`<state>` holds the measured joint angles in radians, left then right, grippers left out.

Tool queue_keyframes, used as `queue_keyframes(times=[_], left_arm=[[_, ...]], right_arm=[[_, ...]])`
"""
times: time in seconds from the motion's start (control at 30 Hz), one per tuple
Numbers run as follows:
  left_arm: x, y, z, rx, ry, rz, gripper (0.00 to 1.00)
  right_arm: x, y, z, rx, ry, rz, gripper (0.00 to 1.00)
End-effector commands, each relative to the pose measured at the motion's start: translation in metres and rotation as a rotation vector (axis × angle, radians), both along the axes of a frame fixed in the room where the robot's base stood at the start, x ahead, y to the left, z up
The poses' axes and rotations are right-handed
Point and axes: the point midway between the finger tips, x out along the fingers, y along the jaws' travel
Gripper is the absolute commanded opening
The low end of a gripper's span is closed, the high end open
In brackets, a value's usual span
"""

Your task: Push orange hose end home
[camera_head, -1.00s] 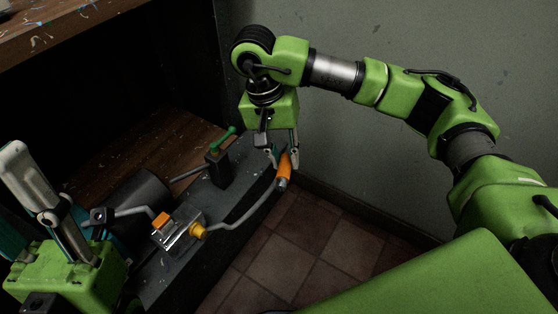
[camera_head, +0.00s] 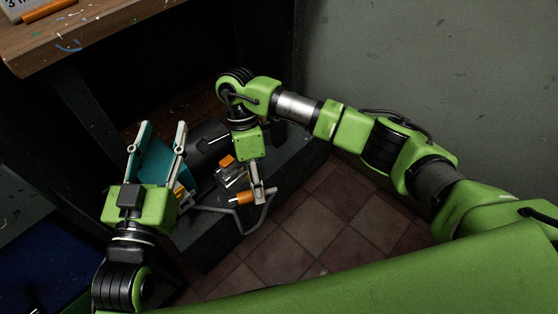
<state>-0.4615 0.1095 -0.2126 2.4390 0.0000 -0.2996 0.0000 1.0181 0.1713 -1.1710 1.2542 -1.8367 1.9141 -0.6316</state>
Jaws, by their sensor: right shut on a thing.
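The orange hose end (camera_head: 243,198) is in my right gripper (camera_head: 258,195), which is shut on it at the front of a grey metal block (camera_head: 234,180). The block has an orange tab (camera_head: 227,161) on top. The grey hose (camera_head: 254,225) loops from beside the hose end, down and back to the left. Whether the hose end touches the block or sits in a port is too small to tell. My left gripper (camera_head: 164,126) is open, fingers pointing up and wide apart, left of the block. A teal thing (camera_head: 155,160) shows between its fingers; contact is unclear.
A dark ledge (camera_head: 205,240) carries the block, with a dark cylinder (camera_head: 208,136) behind it. A wooden shelf (camera_head: 95,35) is at upper left. The tiled floor (camera_head: 325,215) is clear on the right, before a grey wall (camera_head: 430,75).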

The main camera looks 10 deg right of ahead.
Motion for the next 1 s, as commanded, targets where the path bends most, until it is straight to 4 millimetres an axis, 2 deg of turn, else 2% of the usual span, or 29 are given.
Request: queue_keyframes(times=[0.17,0.3,0.5,0.7,1.0], left_arm=[[-0.008,0.010,-0.054,0.071,0.278,0.018,0.40],[-0.027,0.021,-0.096,0.123,0.493,0.031,0.40],[-0.061,0.036,-0.139,0.178,0.734,0.047,0.40],[-0.082,0.044,-0.158,0.204,0.853,0.055,0.40],[-0.086,0.045,-0.162,0.208,0.872,0.056,0.40]], right_arm=[[-0.025,0.039,-0.019,0.005,0.038,-0.331,0.00],[-0.045,0.067,-0.033,0.014,0.061,-0.590,0.00],[-0.065,0.097,-0.045,0.030,0.081,-0.886,0.00],[-0.074,0.110,-0.051,0.041,0.089,-1.035,0.00],[-0.074,0.112,-0.052,0.042,0.089,-1.059,0.00]])
